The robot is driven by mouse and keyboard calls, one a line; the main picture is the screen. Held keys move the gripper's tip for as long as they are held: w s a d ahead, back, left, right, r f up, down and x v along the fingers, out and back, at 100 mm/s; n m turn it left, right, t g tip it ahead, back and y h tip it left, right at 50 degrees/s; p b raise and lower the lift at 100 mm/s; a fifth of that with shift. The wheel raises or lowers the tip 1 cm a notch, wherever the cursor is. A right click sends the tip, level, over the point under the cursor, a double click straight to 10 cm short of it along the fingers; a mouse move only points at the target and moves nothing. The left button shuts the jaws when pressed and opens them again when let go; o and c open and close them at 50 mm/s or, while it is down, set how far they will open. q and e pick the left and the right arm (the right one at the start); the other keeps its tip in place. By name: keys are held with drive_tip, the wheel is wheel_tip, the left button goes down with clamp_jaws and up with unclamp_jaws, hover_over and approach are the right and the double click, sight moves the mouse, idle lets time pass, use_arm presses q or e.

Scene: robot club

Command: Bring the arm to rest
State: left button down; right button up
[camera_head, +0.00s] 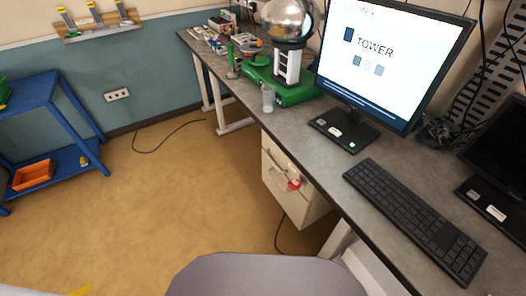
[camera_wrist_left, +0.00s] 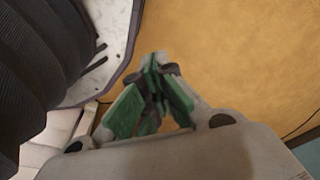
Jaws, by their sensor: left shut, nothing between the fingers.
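My left gripper (camera_wrist_left: 155,65) shows in the left wrist view, with its green-padded fingers brought together at the tips. It is shut and holds nothing, and tan floor lies beyond it. My own base and dark ribbed column fill the left of that view, close beside the gripper. Neither gripper shows in the head view. My right gripper is in no view.
A long grey desk (camera_head: 330,165) runs along the right with a monitor (camera_head: 385,60), a keyboard (camera_head: 415,218) and a green-based device (camera_head: 285,92). White drawers (camera_head: 290,185) stand under it. A blue shelf (camera_head: 50,110) with an orange bin (camera_head: 33,175) stands left. Open floor (camera_head: 170,190) lies between.

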use_arm(q)
drive_tip(key=s+a+r+p, duration=0.1)
drive_tip(key=s+r+p, duration=0.1)
drive_tip(key=s+p, duration=0.4)
drive_tip(key=s+a+r+p, duration=0.2)
drive_tip(key=s+p, duration=0.4)
drive_tip(key=s, duration=0.3)
drive_tip(key=shift+g+p, duration=0.35)
drive_tip(key=shift+g, duration=0.05)
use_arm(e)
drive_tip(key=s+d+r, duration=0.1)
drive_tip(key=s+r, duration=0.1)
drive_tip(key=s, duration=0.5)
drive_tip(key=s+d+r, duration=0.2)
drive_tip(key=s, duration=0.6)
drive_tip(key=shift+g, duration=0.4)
use_arm(q)
drive_tip(key=shift+f, duration=0.15)
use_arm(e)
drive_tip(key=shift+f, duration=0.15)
use_arm(q)
wheel_tip(320, 180, down, 4)
drive_tip(key=b, duration=0.4)
drive_tip(key=shift+w+d+f+b, duration=0.1)
drive_tip(key=shift+f+b, duration=0.05)
drive_tip(key=shift+b, duration=0.25)
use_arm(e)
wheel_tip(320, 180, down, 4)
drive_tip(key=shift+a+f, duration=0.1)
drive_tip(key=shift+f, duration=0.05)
